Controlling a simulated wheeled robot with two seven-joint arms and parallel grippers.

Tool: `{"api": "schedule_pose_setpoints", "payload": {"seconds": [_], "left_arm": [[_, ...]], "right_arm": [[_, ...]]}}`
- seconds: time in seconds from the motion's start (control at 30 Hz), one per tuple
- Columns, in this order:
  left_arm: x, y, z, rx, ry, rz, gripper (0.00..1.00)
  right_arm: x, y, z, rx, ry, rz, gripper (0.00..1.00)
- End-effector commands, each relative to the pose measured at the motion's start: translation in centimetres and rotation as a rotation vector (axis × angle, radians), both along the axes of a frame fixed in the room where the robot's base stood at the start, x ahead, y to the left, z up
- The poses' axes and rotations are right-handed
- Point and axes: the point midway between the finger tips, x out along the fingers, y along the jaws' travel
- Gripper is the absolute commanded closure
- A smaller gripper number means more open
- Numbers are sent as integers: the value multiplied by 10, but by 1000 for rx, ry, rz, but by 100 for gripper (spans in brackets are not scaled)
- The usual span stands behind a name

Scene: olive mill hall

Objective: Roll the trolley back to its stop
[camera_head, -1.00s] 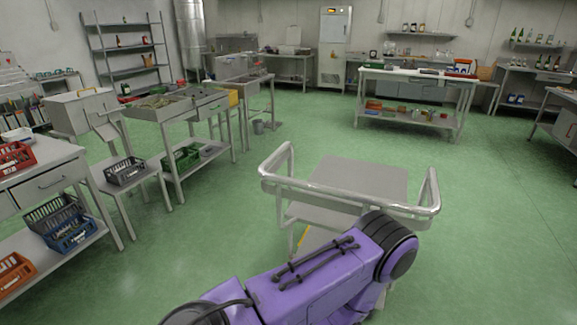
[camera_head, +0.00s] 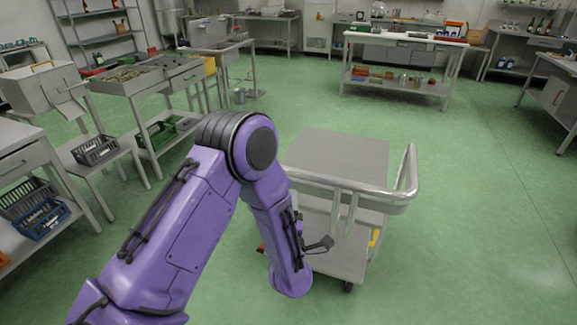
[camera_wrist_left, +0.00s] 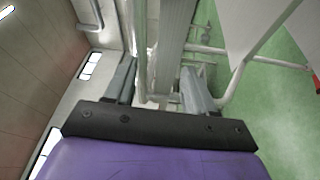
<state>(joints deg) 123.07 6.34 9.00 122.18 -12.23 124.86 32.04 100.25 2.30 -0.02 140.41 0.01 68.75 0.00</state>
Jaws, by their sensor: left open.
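The trolley (camera_head: 338,155) stands on the green floor in the head view, right of the picture's middle, with a flat grey top, a lower shelf and a bent tubular handle (camera_head: 370,197) on its near side. My purple left arm stands in front of it and hides its left part and part of the handle. My left gripper (camera_wrist_left: 160,92) is open in the left wrist view. Grey bars and tubes show between and beyond its fingers; I cannot tell whether they belong to the trolley or whether a finger touches them. My right gripper is not in view.
Steel worktables (camera_head: 140,82) and a stool-like stand with a dark crate (camera_head: 95,150) line the left. A long table (camera_head: 405,40) stands behind the trolley, and another bench (camera_head: 557,95) at right. Green floor is free to the right and behind the trolley.

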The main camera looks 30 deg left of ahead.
Motion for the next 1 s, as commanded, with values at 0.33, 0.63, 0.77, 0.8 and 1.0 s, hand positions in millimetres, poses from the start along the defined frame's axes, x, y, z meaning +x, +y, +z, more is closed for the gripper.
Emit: {"api": "schedule_pose_setpoints", "payload": {"seconds": [0.33,0.63,0.77,0.8,1.0], "left_arm": [[46,32,42,-76,-162,39,45],[87,60,48,-73,-156,32,45],[92,64,47,-72,-154,32,45],[92,64,47,-72,-154,32,45],[92,63,47,-71,-153,32,62]], "right_arm": [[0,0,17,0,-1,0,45],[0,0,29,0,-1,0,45],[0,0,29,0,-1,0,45],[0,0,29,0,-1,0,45],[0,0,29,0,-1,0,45]]}}
